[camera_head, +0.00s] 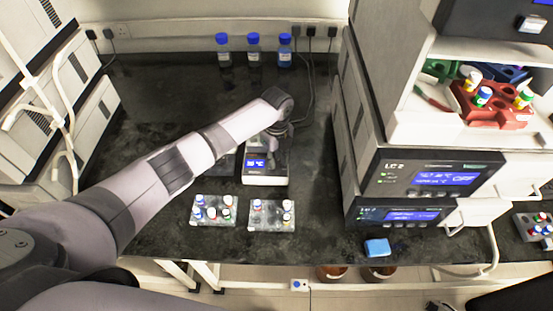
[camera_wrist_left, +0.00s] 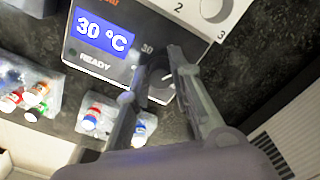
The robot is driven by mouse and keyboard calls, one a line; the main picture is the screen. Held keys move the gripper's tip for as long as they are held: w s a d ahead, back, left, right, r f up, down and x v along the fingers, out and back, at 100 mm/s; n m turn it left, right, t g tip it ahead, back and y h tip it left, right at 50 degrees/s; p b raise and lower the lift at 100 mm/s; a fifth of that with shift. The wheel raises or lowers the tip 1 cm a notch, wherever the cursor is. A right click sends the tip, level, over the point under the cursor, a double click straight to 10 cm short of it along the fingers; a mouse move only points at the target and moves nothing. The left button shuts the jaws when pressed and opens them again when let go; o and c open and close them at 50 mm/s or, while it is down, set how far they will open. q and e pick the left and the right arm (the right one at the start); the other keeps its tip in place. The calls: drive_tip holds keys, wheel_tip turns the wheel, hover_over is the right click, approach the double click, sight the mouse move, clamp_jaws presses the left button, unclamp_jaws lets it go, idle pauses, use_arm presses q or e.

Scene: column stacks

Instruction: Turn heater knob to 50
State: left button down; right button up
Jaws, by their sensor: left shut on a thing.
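The heater (camera_head: 265,180) is a small white unit on the dark bench. In the left wrist view its blue screen (camera_wrist_left: 101,34) reads 30 °C with READY below it. The heater knob (camera_wrist_left: 162,88) is at the lower front of the panel, beside a printed 30, and is partly hidden by the fingers. My left gripper (camera_wrist_left: 160,72) has its two fingers on either side of this knob, shut on it. In the head view the left gripper (camera_head: 272,152) reaches down over the heater and hides part of it. My right gripper is not in view.
Two vial racks (camera_head: 213,219) (camera_head: 262,222) stand in front of the heater. Blue-capped bottles (camera_head: 254,52) stand at the back. LC units (camera_head: 375,170) rise at the right. A blue block (camera_head: 377,248) lies near the front edge.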

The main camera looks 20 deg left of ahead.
sight(277, 160)
use_arm(q)
drive_tip(key=m+b, duration=0.1)
drive_tip(key=m, duration=0.4)
drive_tip(key=shift+w+r, duration=0.1)
idle(0.4)
drive_tip(key=c, duration=1.4)
unclamp_jaws()
drive_tip(key=shift+c, duration=0.2)
wheel_tip(277, 160, up, 12)
